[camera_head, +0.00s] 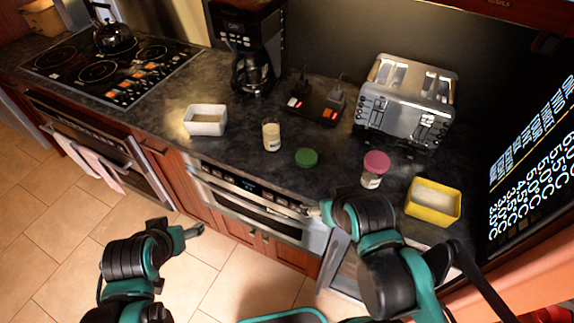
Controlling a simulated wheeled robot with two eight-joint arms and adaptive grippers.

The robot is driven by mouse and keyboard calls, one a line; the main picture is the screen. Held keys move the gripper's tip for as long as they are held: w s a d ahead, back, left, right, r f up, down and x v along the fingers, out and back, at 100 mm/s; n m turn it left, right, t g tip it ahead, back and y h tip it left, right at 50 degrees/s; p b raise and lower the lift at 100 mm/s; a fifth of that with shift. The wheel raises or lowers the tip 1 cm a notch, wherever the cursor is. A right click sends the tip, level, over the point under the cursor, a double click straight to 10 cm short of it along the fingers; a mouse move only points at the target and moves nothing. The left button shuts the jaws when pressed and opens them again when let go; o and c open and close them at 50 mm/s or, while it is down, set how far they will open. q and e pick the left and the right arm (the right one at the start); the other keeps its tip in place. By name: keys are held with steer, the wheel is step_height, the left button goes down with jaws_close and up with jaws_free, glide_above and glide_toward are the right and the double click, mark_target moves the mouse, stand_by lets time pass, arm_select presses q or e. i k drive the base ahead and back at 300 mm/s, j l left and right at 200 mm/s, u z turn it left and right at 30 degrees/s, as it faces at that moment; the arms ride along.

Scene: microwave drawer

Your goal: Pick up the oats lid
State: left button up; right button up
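A round green lid (307,157) lies flat on the dark counter, apart from other things. To its left stands a small jar (271,137) with pale contents and no lid visible on it. A pink lid (376,162) sits on top of another small jar (371,181) to the right. I cannot read labels that tell which lid is for oats. My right gripper (313,211) is at the counter's front edge, below the green lid and apart from it. My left gripper (194,230) is over the floor in front of the cabinets. Both are too small to judge their fingers.
A white container (205,120) stands left and a yellow one (433,200) right. A toaster (407,100), a coffee maker (250,45) and a dark plug strip (314,107) stand behind. A microwave drawer (250,205) is under the front edge. Counter around the green lid is clear.

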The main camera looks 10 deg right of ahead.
mark_target(306, 157)
steer(key=u, duration=1.15)
steer(key=i+l+u, duration=0.1)
steer(key=i+z, duration=0.1)
steer(key=z, duration=0.3)
steer(key=i+z, duration=0.15)
steer(key=z, duration=0.3)
steer(key=i+z, duration=0.1)
steer(key=z, duration=0.3)
